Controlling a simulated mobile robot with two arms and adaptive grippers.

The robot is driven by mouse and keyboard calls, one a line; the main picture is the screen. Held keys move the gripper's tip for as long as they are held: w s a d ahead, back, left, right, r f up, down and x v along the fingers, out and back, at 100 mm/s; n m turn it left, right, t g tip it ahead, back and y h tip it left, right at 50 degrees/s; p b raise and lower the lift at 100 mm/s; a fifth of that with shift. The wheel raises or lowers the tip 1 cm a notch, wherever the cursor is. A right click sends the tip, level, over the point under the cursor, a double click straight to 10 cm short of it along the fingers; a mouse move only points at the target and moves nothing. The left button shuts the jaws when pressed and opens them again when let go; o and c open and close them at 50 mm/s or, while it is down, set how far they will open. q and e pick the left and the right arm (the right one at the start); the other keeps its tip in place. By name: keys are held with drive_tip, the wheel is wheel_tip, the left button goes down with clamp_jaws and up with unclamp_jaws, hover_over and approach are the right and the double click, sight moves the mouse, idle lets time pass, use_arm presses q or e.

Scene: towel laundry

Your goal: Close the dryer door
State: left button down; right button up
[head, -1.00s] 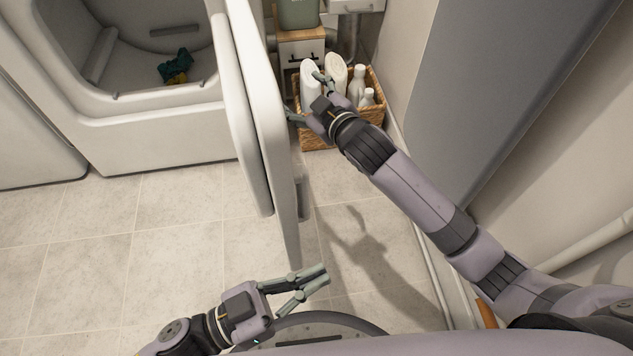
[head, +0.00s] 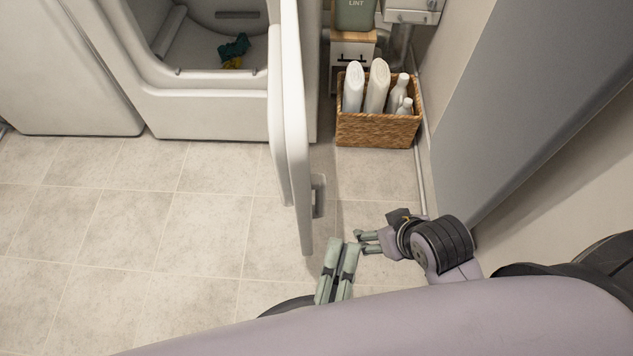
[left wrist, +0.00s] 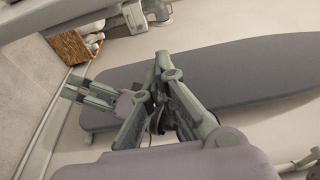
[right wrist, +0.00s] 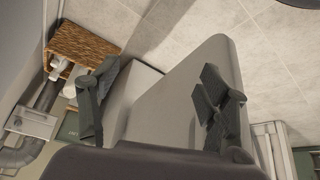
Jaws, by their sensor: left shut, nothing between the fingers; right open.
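The white dryer (head: 220,112) stands at the back with its drum opening uncovered. Its door (head: 296,150) stands wide open, projecting toward me, with a handle (head: 319,195) on its right face. My left gripper (head: 343,246) is shut and empty, just right of the door's near end. My right gripper (head: 362,243) is open, right beside the left one, with its fingers pointing left toward the door. In the right wrist view the pale door (right wrist: 180,95) shows beyond and between the open fingers (right wrist: 160,72). I cannot tell whether anything touches the door.
A dark green and yellow cloth (head: 234,50) lies in the drum. A wicker basket (head: 375,130) with white bottles stands right of the dryer. A grey ironing board (head: 530,110) leans along the right wall. The tiled floor left of the door is clear.

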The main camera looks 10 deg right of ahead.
use_arm(q)
drive_tip(key=w+p, duration=0.3)
drive_tip(key=w, duration=0.6)
drive_tip(key=shift+w+f, duration=0.2)
drive_tip(key=shift+w, duration=0.1)
use_arm(e)
drive_tip(key=shift+s+d+f+g, duration=0.1)
drive_tip(key=shift+s+f+g, duration=0.9)
drive_tip(key=shift+s, duration=0.05)
use_arm(q)
drive_tip(key=shift+a+p, duration=0.15)
drive_tip(key=shift+p, duration=0.15)
use_arm(e)
drive_tip(key=shift+r, duration=0.1)
